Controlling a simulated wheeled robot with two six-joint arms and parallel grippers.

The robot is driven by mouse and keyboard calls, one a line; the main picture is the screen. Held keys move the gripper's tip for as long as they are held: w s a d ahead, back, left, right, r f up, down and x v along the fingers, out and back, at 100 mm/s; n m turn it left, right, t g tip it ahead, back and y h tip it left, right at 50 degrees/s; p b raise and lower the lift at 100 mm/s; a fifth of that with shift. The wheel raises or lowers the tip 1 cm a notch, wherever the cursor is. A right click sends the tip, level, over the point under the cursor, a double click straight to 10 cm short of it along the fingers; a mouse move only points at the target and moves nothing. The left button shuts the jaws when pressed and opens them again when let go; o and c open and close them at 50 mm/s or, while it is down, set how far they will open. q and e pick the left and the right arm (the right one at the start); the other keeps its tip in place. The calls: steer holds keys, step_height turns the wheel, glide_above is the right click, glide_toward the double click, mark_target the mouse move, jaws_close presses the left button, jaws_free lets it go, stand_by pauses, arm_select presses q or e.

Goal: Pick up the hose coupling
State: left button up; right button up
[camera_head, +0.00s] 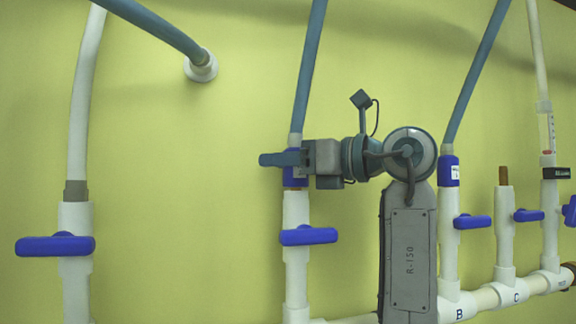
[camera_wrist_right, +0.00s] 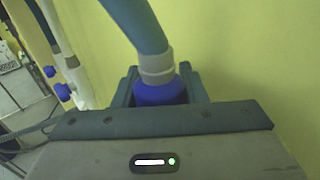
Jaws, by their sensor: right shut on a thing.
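The hose coupling (camera_head: 295,181) is a blue collar with a white label at the lower end of a blue-grey hose (camera_head: 309,75). It sits at the top of a white upright pipe (camera_head: 296,210). My right gripper (camera_head: 290,160) is shut around the coupling, reaching in from the right, and its fingers hide part of it. In the right wrist view the blue coupling (camera_wrist_right: 162,92) lies between the two fingers, with a pale ring and the hose above it. My left gripper is not in view.
A blue valve handle (camera_head: 309,236) is on the pipe below the coupling. Another blue-collared hose end (camera_head: 449,171) stands on pipe B to the right. An open pipe stub (camera_head: 503,176) stands at C. A white pipe with a blue valve (camera_head: 55,245) is at left. A yellow-green wall (camera_head: 190,170) is behind.

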steer(key=shift+r, duration=0.8)
step_height(320, 180, up, 7)
steer(key=shift+f+b, duration=0.15)
steer(key=shift+b, duration=0.4)
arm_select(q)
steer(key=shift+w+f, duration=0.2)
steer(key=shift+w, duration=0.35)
arm_select(e)
steer(key=shift+r, duration=0.75)
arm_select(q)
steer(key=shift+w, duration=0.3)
arm_select(e)
steer(key=shift+f, duration=0.1)
